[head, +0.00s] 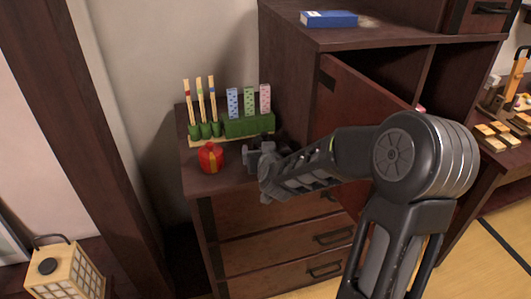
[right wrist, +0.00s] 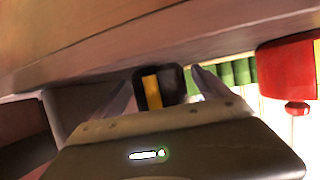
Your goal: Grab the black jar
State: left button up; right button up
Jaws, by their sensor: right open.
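The black jar (right wrist: 170,82) with a yellow-orange label shows in the right wrist view, between the two fingers of my right gripper (right wrist: 162,88). The fingers are apart, one on either side of it; I cannot tell whether either touches it. In the head view my right gripper (head: 262,160) is low over the top of the small drawer cabinet, right of a red jar (head: 210,157). There the black jar is mostly or wholly hidden by the gripper. My left gripper is not in view.
The red jar also shows in the wrist view (right wrist: 288,68). Behind stand a green holder (head: 248,125) with patterned packets and several stick-like items in green cups (head: 205,130).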

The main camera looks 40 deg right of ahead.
jog(key=shift+c, duration=0.2)
jog(key=c, duration=1.7)
